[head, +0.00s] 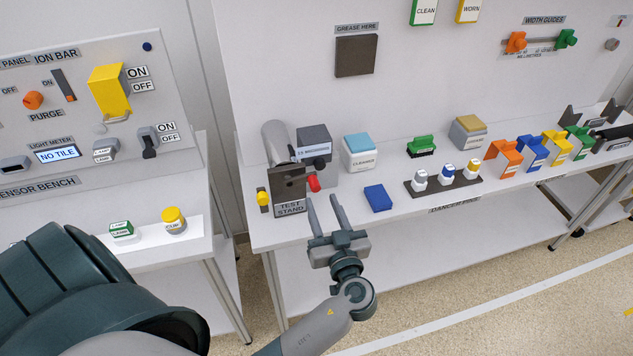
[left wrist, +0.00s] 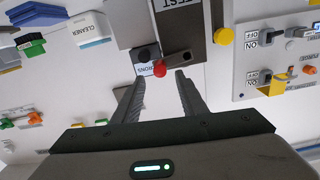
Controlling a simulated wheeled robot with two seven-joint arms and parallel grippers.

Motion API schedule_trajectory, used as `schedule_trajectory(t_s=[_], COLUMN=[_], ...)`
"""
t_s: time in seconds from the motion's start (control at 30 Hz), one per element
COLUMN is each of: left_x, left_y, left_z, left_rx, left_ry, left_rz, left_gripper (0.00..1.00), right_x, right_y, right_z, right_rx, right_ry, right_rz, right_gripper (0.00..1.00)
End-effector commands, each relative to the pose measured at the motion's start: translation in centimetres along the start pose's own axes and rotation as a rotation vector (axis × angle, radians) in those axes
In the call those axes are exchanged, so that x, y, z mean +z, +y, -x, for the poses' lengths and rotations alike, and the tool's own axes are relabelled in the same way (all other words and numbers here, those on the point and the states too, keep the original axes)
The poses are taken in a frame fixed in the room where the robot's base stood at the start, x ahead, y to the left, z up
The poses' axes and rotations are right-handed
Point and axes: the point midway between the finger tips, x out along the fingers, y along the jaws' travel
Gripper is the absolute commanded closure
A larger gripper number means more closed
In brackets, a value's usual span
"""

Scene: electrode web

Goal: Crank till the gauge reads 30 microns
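The test stand (head: 291,208) stands at the left end of the white bench, with a dark plate and a grey cylinder. Beside it is a dark grey gauge box (head: 313,136) with a small label that ends in "MICRONS"; its number is too small to read surely. A red knob (head: 314,184) sticks out at the stand's right side; in the left wrist view the red knob (left wrist: 160,70) sits at the end of a dark crank arm (left wrist: 180,58). My left gripper (head: 321,197) is open and empty, its fingertips just in front of the knob. My right gripper is not in view.
A yellow knob (head: 263,198) is on the stand's left. A blue block (head: 377,198), a cleaner box (head: 358,150) and a rack of small bottles (head: 443,185) stand to the right. The ion bar panel (head: 75,115) is at the left. Open floor lies in front.

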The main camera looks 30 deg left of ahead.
Motion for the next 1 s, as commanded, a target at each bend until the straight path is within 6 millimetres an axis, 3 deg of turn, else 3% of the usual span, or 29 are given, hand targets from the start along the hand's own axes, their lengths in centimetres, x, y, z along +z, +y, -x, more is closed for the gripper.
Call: schedule_trajectory(t_s=[0.1, 0.33, 0.8, 0.97, 1.0], left_x=[-0.5, -0.3, 0.0, 0.0, 0.0], left_y=[-0.1, 0.0, 0.0, 0.0, 0.0], left_z=[-2.2, -5.1, -6.1, -6.0, -6.0], left_rx=[-0.001, 0.001, 0.000, 0.000, 0.000], left_ry=[0.003, 0.001, 0.000, 0.000, 0.000], left_rz=[-0.003, -0.001, 0.001, 0.001, 0.001], left_gripper=[0.61, 0.61, 0.61, 0.97, 1.00], right_x=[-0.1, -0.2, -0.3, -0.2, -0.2], right_y=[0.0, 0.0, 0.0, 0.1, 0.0], right_z=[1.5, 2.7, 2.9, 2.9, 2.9], right_rx=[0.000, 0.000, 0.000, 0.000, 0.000], right_ry=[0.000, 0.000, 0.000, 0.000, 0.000], right_rz=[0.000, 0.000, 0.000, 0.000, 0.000], right_gripper=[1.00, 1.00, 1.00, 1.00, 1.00])
